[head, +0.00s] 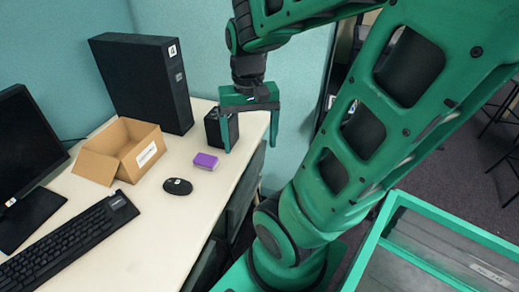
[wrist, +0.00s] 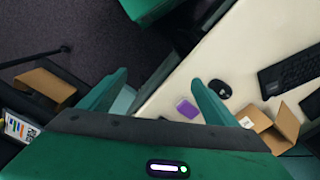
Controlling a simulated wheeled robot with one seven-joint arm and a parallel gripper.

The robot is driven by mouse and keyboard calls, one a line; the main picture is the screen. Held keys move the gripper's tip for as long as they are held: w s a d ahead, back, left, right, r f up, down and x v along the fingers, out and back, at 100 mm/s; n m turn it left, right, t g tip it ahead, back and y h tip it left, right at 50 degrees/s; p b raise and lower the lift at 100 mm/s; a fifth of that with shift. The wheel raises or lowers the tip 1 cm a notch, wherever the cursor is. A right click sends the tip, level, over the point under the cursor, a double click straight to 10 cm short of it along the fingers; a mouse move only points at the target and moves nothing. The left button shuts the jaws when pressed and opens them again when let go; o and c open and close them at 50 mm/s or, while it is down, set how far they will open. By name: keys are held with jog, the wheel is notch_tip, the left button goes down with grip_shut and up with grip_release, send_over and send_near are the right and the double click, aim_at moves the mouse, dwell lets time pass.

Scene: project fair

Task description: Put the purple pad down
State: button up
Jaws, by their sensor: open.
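The purple pad (head: 205,161) lies flat on the pale desk (head: 190,205), near its right edge and beside a black mouse (head: 177,186). In the wrist view the pad (wrist: 187,108) lies on the desk by one finger's side, not between the fingers. My gripper (head: 250,147) is open and empty. It hangs above the desk's right edge, to the right of the pad and apart from it. In the wrist view my gripper's fingers (wrist: 158,78) are spread wide with nothing between them.
A small black box (head: 213,130) stands behind the pad, partly hidden by my gripper. An open cardboard box (head: 123,150), a tall black computer case (head: 145,80), a keyboard (head: 65,240) and a monitor (head: 25,145) occupy the desk. Bare desk lies in front of the mouse.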

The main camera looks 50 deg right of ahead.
jog(key=shift+n, duration=0.7)
jog(key=s, duration=0.3)
jog(key=s+a, duration=0.1)
jog(key=s, duration=0.1)
jog(key=shift+s+f, duration=0.1)
jog(key=shift+s, duration=0.1)
jog(key=shift+w+f, duration=0.25)
jog(key=shift+w, duration=0.35)
jog(key=shift+o, duration=0.5)
